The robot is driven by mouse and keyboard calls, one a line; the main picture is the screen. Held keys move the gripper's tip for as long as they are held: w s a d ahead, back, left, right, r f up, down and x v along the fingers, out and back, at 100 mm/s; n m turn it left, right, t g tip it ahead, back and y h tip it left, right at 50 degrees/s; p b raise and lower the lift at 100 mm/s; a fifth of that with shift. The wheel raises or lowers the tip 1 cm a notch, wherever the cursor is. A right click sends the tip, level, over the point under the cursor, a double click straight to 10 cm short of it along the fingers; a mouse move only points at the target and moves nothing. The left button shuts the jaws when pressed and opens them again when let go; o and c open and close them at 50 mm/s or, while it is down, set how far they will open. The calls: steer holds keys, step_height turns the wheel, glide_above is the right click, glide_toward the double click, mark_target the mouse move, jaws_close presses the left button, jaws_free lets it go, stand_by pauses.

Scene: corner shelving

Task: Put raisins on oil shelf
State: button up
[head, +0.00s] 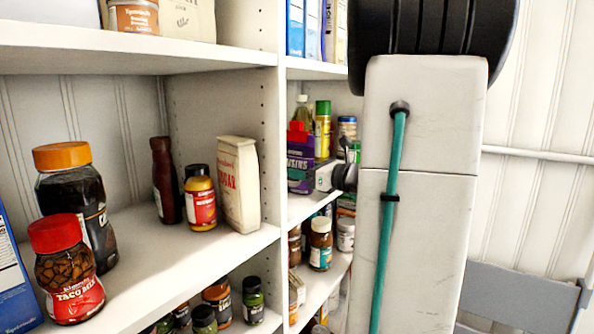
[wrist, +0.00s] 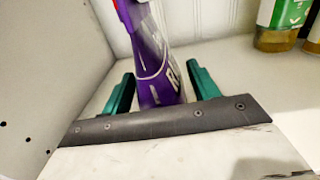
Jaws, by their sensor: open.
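The raisins box (head: 300,160), purple with a red top, is on the oil shelf (head: 300,210) in the corner, beside the oil bottle (head: 303,110) and a yellow bottle with a green cap (head: 322,130). In the wrist view the raisins box (wrist: 165,55) stands between the two green fingers of my gripper (wrist: 160,78). The fingers are open, with a gap visible on each side of the box. The box's base is hidden behind the dark gripper bar. In the head view my arm hides most of the gripper.
A white upright panel (wrist: 40,60) is close on the left in the wrist view. A green-labelled bottle (wrist: 282,22) stands at the right. The left shelf holds a sugar bag (head: 238,185), a taco mix jar (head: 68,270) and other jars.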

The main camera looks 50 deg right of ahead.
steer(key=s, duration=1)
steer(key=shift+s+d, duration=0.4)
steer(key=shift+d, duration=0.05)
